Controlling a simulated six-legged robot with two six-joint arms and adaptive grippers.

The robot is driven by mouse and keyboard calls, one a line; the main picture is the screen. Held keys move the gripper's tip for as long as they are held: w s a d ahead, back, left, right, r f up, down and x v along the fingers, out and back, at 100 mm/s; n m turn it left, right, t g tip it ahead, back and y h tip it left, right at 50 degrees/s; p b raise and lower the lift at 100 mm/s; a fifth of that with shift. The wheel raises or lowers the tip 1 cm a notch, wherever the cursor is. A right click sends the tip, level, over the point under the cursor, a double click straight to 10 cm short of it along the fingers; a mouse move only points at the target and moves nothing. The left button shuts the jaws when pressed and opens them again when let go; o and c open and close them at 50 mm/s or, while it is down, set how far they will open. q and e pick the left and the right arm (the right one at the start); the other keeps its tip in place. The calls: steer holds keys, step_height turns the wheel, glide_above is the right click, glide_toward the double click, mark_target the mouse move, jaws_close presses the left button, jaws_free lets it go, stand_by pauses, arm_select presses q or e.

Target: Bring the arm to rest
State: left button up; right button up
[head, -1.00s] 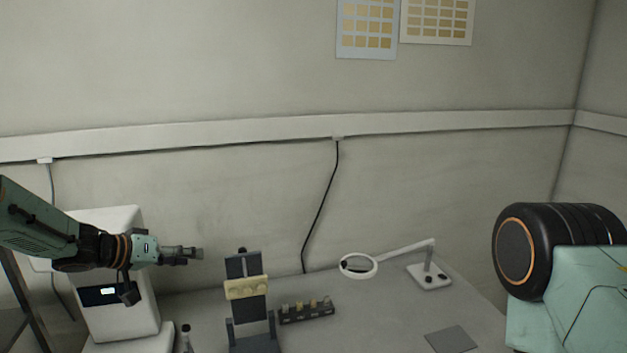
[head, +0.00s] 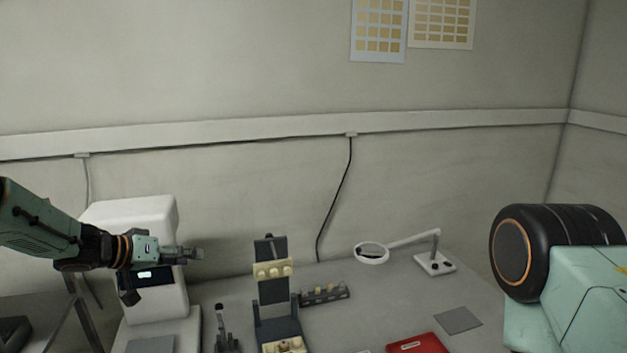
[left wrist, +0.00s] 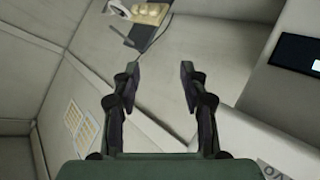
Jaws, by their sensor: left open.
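My left gripper (head: 188,254) is held out in the air at the left of the head view, in front of the white machine. In the left wrist view its two fingers (left wrist: 160,75) stand apart with nothing between them. The dark rack (head: 272,290) with cream blanks (head: 273,269) stands on the table to the right of the gripper and apart from it. My right arm shows only as a large black and green part at the right edge; its gripper is out of view.
The white machine (head: 137,230) with a small lit display stands behind my left gripper. On the grey table are a low dark holder (head: 325,295), a magnifier lamp (head: 434,263), a grey pad (head: 458,320), a red box (head: 418,344) and a dark stand (head: 223,335).

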arm_select(q)
steer(key=s+d+f+y+b, duration=0.1)
steer(key=s+d+f+b, duration=0.1)
steer(key=s+f, duration=0.4)
steer(key=s+d+f+g+y+b, duration=0.1)
steer(key=s+d+f+b, duration=0.1)
steer(key=s+f+b, duration=0.2)
steer(key=s+d+f+g+y+b, duration=0.1)
steer(key=s+d+f+b, duration=0.1)
steer(key=s+f, duration=0.7)
steer(key=shift+s+d+f+n+y+b, duration=0.15)
steer(key=shift+f+n+y+b, duration=0.1)
steer(key=shift+f, duration=1.95)
steer(key=shift+s+d+f+n+y+b, duration=0.1)
steer(key=shift+d+f+n+y+b, duration=0.1)
steer(key=shift+f, duration=1.95)
steer(key=s+f+g+y+b, duration=0.1)
steer(key=s+f+g+b, duration=0.2)
steer(key=s+f+b, duration=0.3)
steer(key=s+f+g+y+b, duration=0.2)
steer(key=s+f+g+b, duration=0.2)
steer(key=s+f, duration=1)
steer(key=s+a+b, duration=0.1)
steer(key=s+b, duration=0.2)
steer(key=s, duration=0.7)
steer(key=shift+n+y, duration=0.25)
steer(key=shift+c, duration=0.5)
